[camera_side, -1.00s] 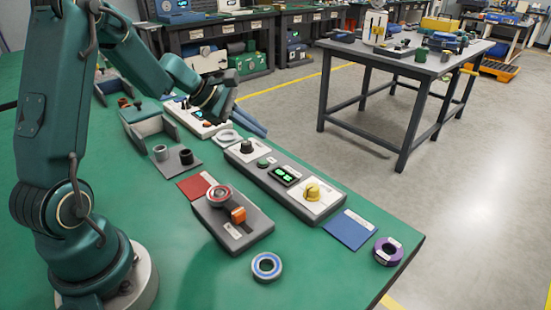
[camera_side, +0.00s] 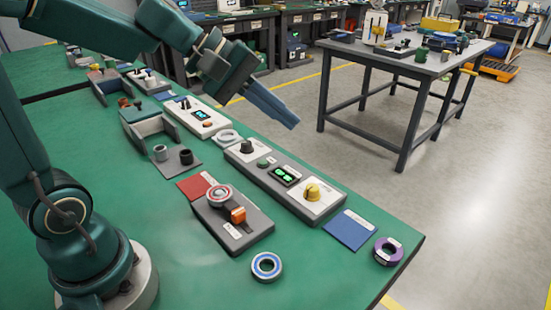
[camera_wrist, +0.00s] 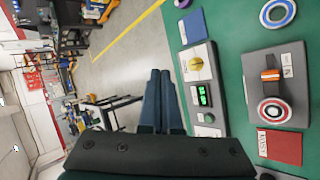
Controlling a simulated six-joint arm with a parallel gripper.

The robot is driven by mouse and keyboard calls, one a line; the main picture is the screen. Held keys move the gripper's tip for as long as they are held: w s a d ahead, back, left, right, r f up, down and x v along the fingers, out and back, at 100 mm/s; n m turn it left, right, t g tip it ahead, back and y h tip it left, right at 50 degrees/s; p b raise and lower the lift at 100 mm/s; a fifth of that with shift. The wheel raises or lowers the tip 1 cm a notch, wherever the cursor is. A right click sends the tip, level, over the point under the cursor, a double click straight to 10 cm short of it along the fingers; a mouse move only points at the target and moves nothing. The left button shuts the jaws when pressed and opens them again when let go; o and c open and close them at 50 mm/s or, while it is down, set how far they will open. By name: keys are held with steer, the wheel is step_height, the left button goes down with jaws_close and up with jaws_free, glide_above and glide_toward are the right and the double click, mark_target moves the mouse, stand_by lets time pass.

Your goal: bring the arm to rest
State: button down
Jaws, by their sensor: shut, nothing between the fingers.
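My gripper (camera_side: 287,118) is raised above the far edge of the green bench, its blue fingers pointing down to the right. The fingers are together with nothing between them, and they touch nothing. In the wrist view the two fingers (camera_wrist: 160,76) lie side by side, pointing up the picture. My arm is bent and reaches over the back of the bench in the side view.
Below and in front are a grey panel with a yellow knob (camera_side: 312,192), a fixture with an orange latch (camera_side: 238,214), a blue-white ring (camera_side: 266,266), a purple ring (camera_side: 388,251), a red mat (camera_side: 196,187) and a blue mat (camera_side: 349,230). A grey table (camera_side: 400,62) stands behind, across open floor.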

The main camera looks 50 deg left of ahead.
steer(key=s+d+m+g, duration=0.1)
steer(key=s+d+m, duration=0.35)
steer(key=s, duration=0.25)
steer(key=s+a+f+m+g+y, duration=0.1)
steer(key=s+a+f+m+y, duration=0.3)
steer(key=s, duration=0.5)
steer(key=a+m+y, duration=0.1)
steer(key=a+m, duration=0.1)
steer(key=m, duration=0.1)
steer(key=shift+a+f+m, duration=0.2)
steer(key=shift+f+m, duration=0.15)
steer(key=shift+f, duration=0.05)
